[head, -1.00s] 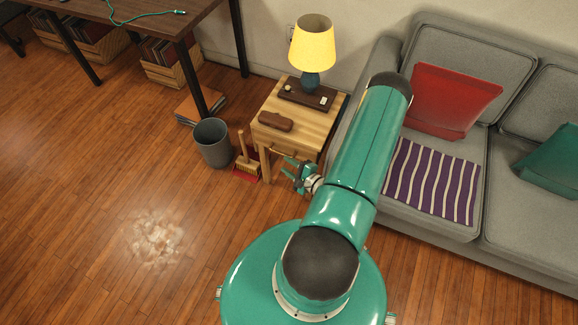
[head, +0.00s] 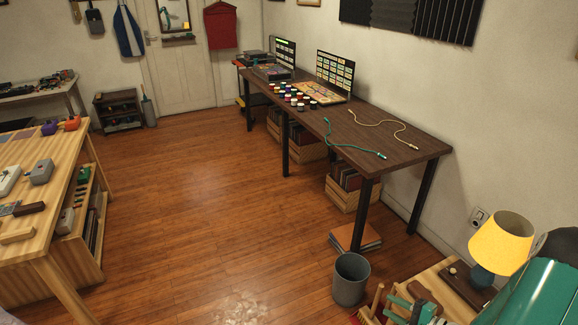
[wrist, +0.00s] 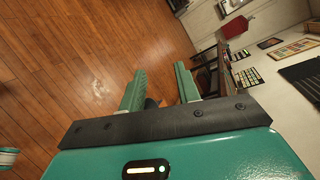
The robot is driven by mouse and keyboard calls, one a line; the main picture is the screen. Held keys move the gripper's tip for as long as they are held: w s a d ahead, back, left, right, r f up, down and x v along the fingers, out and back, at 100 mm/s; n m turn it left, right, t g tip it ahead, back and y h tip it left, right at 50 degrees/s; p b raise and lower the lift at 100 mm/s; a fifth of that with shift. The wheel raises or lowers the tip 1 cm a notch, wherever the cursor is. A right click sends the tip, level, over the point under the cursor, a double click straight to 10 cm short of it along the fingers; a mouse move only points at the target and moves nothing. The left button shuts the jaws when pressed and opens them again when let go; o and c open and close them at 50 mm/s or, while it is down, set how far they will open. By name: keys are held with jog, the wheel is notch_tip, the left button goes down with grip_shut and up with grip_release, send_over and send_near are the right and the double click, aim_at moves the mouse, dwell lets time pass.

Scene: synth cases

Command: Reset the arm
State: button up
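My arm (head: 540,295) is teal and shows at the lower right edge of the head view. My gripper (head: 412,308) is partly in view there, in front of the small wooden side table. In the wrist view, the two teal fingers of my gripper (wrist: 158,80) stand apart, and I see nothing held between them. The wrist view looks over the wooden floor (wrist: 60,60) and the dark desk.
A grey bin (head: 351,280) stands on the floor left of the side table, which bears a yellow lamp (head: 502,243). A long dark desk (head: 390,145) runs along the right wall. A wooden workbench (head: 45,210) stands at left. The floor between is open, with a pale spill (head: 240,308).

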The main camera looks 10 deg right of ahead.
jog(key=s+a+r+n+g, duration=0.3)
jog(key=a+r+n+g, duration=0.7)
jog(key=a+r, duration=0.55)
jog(key=s+a+r+n+t+h, duration=0.1)
jog(key=s+r+h, duration=0.3)
jog(key=r, duration=0.5)
jog(key=s+a+r+n+t+h, duration=0.2)
jog(key=s+r+n+h, duration=0.2)
jog(key=r, duration=0.4)
jog(key=shift+s+r+n+t+h, duration=0.35)
jog(key=shift+s+h, duration=0.35)
jog(key=shift+s, duration=0.5)
